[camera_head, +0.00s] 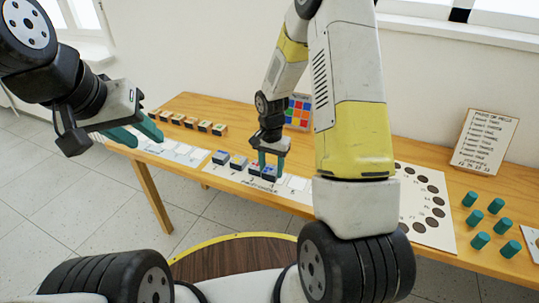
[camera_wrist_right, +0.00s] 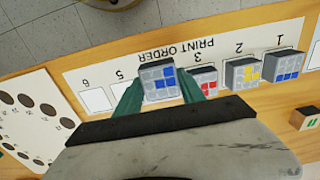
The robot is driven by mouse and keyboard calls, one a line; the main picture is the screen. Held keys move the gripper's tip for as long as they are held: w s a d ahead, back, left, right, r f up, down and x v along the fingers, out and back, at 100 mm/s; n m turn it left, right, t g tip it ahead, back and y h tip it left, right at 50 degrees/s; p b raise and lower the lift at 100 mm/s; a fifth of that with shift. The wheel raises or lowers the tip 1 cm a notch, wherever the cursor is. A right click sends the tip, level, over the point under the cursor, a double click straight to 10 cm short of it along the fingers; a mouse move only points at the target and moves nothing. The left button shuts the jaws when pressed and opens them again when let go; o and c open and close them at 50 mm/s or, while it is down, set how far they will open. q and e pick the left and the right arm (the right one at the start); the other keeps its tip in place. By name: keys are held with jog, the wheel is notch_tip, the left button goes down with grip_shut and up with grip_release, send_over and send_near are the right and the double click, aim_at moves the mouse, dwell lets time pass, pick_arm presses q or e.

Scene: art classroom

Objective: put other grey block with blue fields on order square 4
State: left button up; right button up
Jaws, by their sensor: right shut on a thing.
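My right gripper (camera_head: 270,163) is shut on a grey block with blue fields (camera_wrist_right: 158,80), held between its teal fingers. It is over the print order sheet (camera_wrist_right: 215,33), where square 4 lies hidden beneath. I cannot tell whether the block touches the sheet. In the right wrist view, a block with red fields (camera_wrist_right: 204,82) is on square 3, one with yellow fields (camera_wrist_right: 243,73) on square 2, and another with blue fields (camera_wrist_right: 286,66) on square 1. My left gripper (camera_head: 136,133) is open and empty at the table's left.
Squares 5 and 6 (camera_wrist_right: 95,99) are bare. Several small blocks (camera_head: 190,122) stand in a row at the back left of the table. A colour-grid board (camera_head: 298,111) stands behind. To the right are a sheet with dark circles (camera_head: 438,213) and several teal cylinders (camera_head: 480,240).

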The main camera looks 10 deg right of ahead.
jog(key=w+d, duration=0.2)
jog(key=w, duration=0.1)
jog(key=shift+d+f, duration=0.2)
jog(key=shift+d, duration=0.1)
jog(key=shift+w+d+f, duration=0.1)
jog(key=shift+d+f, duration=0.05)
jog(key=shift+f, duration=1.6)
jog(key=o, duration=1.4)
jog(key=shift+f, duration=0.15)
jog(key=shift+c, duration=0.2)
